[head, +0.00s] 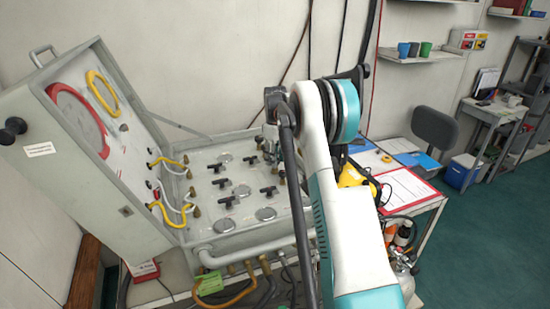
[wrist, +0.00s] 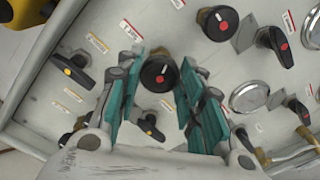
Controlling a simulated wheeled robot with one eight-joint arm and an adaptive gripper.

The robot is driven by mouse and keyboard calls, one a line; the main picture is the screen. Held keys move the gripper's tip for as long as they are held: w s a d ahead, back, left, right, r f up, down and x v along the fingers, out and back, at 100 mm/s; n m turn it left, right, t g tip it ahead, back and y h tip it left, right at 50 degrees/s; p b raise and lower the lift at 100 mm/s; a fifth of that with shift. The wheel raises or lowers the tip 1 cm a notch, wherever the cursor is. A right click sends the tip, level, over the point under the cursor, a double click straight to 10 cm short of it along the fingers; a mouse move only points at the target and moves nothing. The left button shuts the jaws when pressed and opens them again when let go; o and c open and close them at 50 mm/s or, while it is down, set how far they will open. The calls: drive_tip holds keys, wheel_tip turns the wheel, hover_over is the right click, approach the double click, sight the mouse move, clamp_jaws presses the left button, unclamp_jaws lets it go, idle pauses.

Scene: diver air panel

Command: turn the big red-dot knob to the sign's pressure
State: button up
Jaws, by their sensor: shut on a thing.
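A round black knob with a red dot (wrist: 156,76) sits on the panel between the fingertips of my gripper (wrist: 160,90) in the wrist view. The teal finger pads are on either side of it and the gripper is shut on it. Another round black red-dot knob (wrist: 210,28) on a brass base is above and to the right. In the head view my gripper (head: 270,146) is low over the right side of the panel, partly hidden by my arm. A small red-and-white sign (head: 143,271) hangs below the case; its writing is too small to read.
The grey panel (head: 205,173) bears several black lever handles and round metal caps. A table with a red-edged sheet (head: 407,188) stands to the right. Yellow-dot handles (wrist: 72,68) are at left in the wrist view.

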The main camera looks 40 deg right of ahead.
drive_tip(key=m, duration=0.6)
drive_tip(key=shift+m, duration=0.3)
drive_tip(key=m, duration=1)
drive_tip(key=shift+a+m, duration=0.1)
drive_tip(key=shift+m, duration=0.3)
drive_tip(key=m, duration=0.5)
drive_tip(key=shift+m, duration=0.3)
drive_tip(key=o, duration=1.1)
drive_tip(key=shift+w, duration=0.1)
drive_tip(key=shift+c, duration=0.2)
